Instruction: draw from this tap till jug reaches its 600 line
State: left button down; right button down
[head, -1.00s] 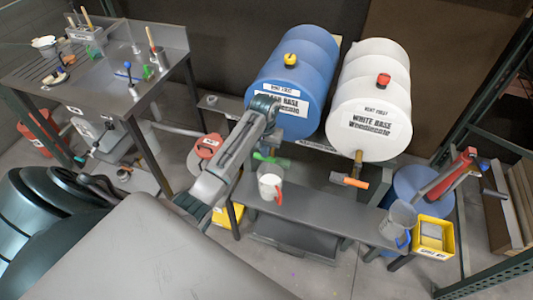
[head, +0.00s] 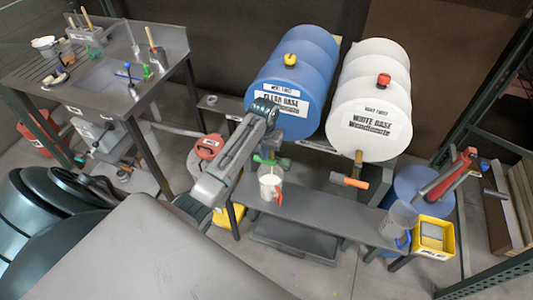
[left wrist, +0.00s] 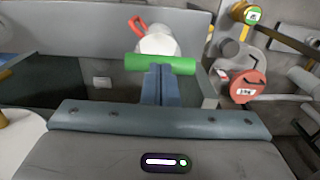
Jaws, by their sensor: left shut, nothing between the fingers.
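The jug with a red handle (head: 268,189) stands on the grey bench under the blue drum's tap, with white showing in it. I cannot read its lines or level. It also shows in the left wrist view (left wrist: 158,44). The tap's green handle (head: 281,162) lies roughly crosswise above the jug; in the left wrist view the green bar (left wrist: 178,65) spans just beyond my fingertips. My left gripper (left wrist: 160,70) is shut and empty, its tips at the middle of the green bar; touching or not, I cannot tell. My right gripper is not in view.
The blue drum (head: 290,65) and white drum (head: 370,85) lie side by side. The white drum's tap has an orange handle (head: 350,181). A clear jug with a blue handle (head: 399,218) stands at the bench's right end, beside a yellow bin (head: 436,251). A sink (head: 110,60) stands left.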

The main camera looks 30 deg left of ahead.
pick_arm(q)
jog(key=shift+r, duration=0.15)
jog(key=shift+r+p, duration=0.6)
jog(key=shift+r, duration=1)
notch_tip(320, 180, up, 5)
dwell(0.4)
